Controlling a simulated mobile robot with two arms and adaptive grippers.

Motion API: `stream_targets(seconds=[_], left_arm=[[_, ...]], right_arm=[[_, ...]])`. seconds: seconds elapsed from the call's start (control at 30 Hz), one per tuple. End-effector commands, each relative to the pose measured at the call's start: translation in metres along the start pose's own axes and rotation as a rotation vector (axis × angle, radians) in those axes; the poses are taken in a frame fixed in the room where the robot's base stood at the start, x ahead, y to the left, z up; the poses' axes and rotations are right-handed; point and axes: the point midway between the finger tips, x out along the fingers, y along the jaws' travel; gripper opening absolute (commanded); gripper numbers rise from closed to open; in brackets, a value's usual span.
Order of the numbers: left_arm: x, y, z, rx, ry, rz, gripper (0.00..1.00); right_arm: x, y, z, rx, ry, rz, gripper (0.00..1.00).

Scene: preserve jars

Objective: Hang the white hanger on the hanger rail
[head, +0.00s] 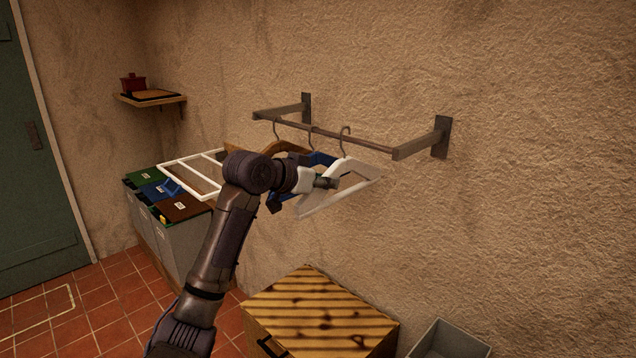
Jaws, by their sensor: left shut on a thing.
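The white hanger (357,192) is in the head view, right of centre, below the hanger rail (365,143). My left gripper (328,183) is shut on the left part of its body. The hanger is tilted, and its metal hook rises to the rail, with its curved top slightly above the bar. I cannot tell whether the hook rests on the bar or is only beside it. A brown hanger (287,147) and a blue hanger (322,158) hang on the rail to the left, partly hidden by my arm. My right gripper is not in view.
The rail stands out from the rough wall on two brackets. A striped wooden cabinet (318,312) and a grey open bin (450,341) stand below. Lidded bins (182,245), a white barred frame (180,166) and a small shelf (152,99) with a red pot are at left.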

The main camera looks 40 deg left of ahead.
Motion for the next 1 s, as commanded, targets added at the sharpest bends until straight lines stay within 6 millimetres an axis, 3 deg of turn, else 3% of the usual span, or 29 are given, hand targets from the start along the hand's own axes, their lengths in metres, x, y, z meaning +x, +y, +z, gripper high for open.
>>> stream_targets(seconds=[0.37,0.4,1.0], left_arm=[[0.028,0.001,-0.013,-0.001,0.000,0.003,0.00],[0.030,0.001,-0.005,0.000,-0.002,0.002,0.00],[0.036,0.000,0.009,0.001,0.000,0.000,0.00]], right_arm=[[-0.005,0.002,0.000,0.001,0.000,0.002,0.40],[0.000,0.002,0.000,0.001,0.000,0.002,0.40],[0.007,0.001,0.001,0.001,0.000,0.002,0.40]])
